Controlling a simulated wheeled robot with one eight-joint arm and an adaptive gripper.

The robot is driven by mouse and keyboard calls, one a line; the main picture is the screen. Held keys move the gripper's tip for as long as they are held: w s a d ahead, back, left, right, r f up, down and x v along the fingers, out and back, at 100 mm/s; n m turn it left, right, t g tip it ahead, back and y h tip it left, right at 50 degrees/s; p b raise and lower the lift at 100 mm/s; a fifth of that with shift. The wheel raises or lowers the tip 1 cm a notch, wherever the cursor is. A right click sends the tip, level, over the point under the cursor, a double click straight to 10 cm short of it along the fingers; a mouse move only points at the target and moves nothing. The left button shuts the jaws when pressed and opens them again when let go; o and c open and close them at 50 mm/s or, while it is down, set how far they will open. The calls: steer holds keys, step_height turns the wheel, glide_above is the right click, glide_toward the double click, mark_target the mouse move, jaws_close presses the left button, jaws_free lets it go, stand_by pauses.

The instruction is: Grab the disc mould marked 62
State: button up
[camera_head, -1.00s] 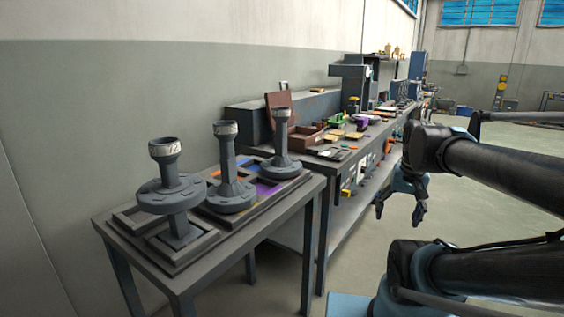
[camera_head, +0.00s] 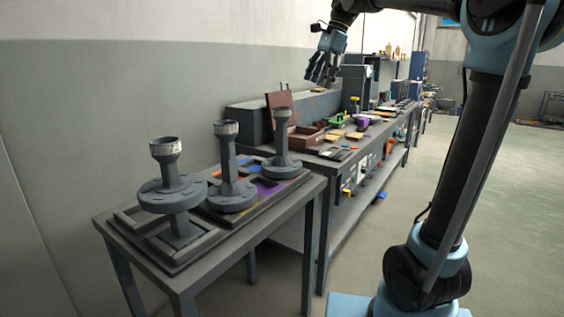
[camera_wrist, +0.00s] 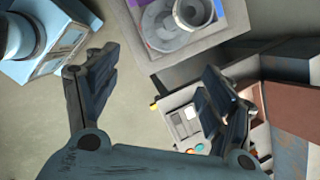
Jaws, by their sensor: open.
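The near mould (camera_head: 172,190) sits raised on a post; the middle mould (camera_head: 231,190) and the far mould (camera_head: 282,165) sit lower. The stem tops carry pale bands, but I cannot read any number, so I cannot tell which is marked 62. My gripper (camera_head: 322,72) is raised high above the long bench, open and empty. In the wrist view its fingers (camera_wrist: 160,90) are spread, with one mould (camera_wrist: 180,20) below at the top edge.
A long bench (camera_head: 345,165) behind the small table holds a brown box (camera_head: 305,138), a grey block and several small parts. Coloured patches lie on the tray around the moulds. A wall runs along the left. The floor (camera_head: 510,200) at the right is clear.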

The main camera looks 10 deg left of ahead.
steer(key=w+a+r+m, duration=0.2)
steer(key=a+r, duration=0.2)
steer(key=a, duration=0.2)
glide_toward(284, 108)
steer(key=shift+g, duration=0.4)
steer(key=x, duration=0.4)
steer(key=w+x, duration=0.1)
steer(key=x, duration=0.1)
steer(key=shift+a+f, duration=0.25)
steer(key=shift+a, duration=0.15)
steer(key=shift+x, duration=2.6)
steer(key=shift+d+f, duration=0.1)
steer(key=shift+d, duration=0.1)
jaws_close()
